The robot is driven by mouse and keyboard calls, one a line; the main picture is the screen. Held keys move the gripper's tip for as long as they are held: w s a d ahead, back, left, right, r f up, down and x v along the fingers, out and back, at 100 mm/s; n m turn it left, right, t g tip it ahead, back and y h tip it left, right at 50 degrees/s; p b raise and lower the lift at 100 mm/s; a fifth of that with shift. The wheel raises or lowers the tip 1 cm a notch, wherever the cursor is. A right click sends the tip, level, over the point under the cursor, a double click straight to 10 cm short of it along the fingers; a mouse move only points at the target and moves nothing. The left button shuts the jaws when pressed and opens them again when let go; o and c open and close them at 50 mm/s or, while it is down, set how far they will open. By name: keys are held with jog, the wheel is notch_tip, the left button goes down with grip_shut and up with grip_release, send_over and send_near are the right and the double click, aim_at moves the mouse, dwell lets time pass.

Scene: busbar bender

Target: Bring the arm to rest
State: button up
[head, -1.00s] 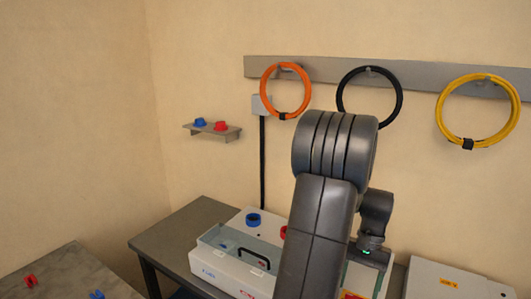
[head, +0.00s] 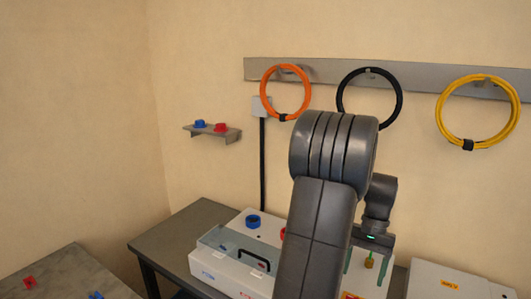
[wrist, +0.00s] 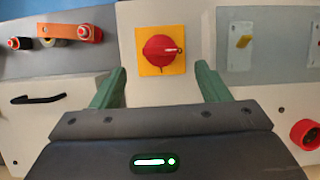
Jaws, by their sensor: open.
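My gripper (wrist: 160,85) is open in the wrist view, its two green fingers apart with nothing between them. Beyond the fingers is a red rotary switch (wrist: 163,49) on a yellow plate, on the front of the machine. In the head view my arm stands in front of the bench and hides much of the machine (head: 225,272).
The machine has a clear cover with a black handle (head: 253,258) and a blue ring (head: 253,221) on top. A white box (head: 450,283) stands at the right. Orange (head: 263,92), black (head: 401,104) and yellow (head: 514,115) coils hang on the wall. A small shelf (head: 229,135) is at the left.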

aim_at(356, 298)
jog(key=x, duration=0.7)
jog(key=shift+a+p, duration=0.1)
jog(key=shift+p, duration=0.2)
jog(key=shift+m, duration=0.5)
jog(key=shift+s+m+t+y, duration=0.1)
jog(key=shift+m+t+y, duration=0.35)
jog(key=shift+m, duration=0.65)
jog(key=m+t, duration=0.1)
jog(key=m, duration=0.1)
jog(key=m+y+b, duration=0.1)
jog(key=m, duration=0.2)
jog(key=shift+s+d+t, duration=0.1)
jog(key=shift+d+t, duration=0.1)
jog(key=shift+t, duration=0.15)
jog(key=m+t+b, duration=0.1)
jog(key=m, duration=0.2)
jog(key=m+t+b, duration=0.1)
jog(key=m, duration=0.2)
jog(key=shift+s+b, duration=0.15)
jog(key=shift+b, duration=0.2)
jog(key=m+t+b, duration=0.1)
jog(key=m, duration=0.2)
jog(key=shift+s+m+t+b, duration=0.1)
jog(key=shift+m+t+b, duration=0.2)
jog(key=shift+m+b, duration=0.1)
jog(key=shift+r, duration=0.1)
